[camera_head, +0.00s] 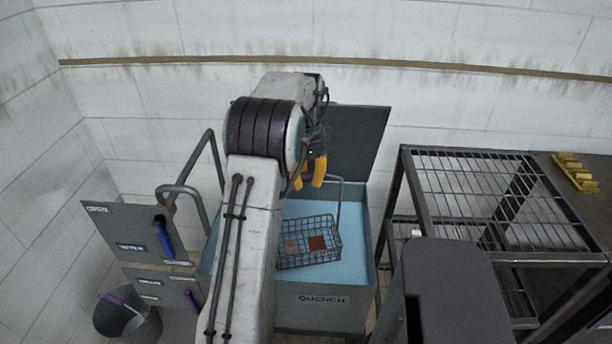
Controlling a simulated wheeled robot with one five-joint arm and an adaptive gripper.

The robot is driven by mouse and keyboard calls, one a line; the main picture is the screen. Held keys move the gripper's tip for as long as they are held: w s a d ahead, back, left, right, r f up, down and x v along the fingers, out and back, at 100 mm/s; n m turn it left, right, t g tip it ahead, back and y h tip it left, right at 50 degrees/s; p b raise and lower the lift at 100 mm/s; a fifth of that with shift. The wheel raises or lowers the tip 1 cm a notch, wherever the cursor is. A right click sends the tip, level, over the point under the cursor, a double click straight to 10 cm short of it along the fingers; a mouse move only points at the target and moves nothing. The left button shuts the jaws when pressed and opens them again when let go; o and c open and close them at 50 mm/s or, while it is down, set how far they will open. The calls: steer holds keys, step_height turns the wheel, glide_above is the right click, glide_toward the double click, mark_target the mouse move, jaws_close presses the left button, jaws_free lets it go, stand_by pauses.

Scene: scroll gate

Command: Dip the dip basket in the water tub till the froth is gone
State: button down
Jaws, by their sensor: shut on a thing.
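The dip basket (329,228) is a wire mesh basket with a tall wire handle. It holds a few reddish-brown pieces and sits in the water tub (322,299), a grey box marked "QUENCH" with light blue water and a raised lid behind. My gripper (311,175), with yellow fingertips, is above the basket at the top of its handle and is shut on it. My arm hides the left part of the tub and part of the basket's left side. No clear froth shows on the visible water; how deep the basket sits is hard to tell.
Grey drawers (135,232) with a blue handle and a bucket (128,319) stand left. A wall is behind.

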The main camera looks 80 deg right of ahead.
step_height(320, 180, down, 18)
steer(key=b, duration=1.1)
steer(key=shift+r, duration=0.15)
stand_by(0.3)
steer(key=shift+w, duration=0.15)
stand_by(0.4)
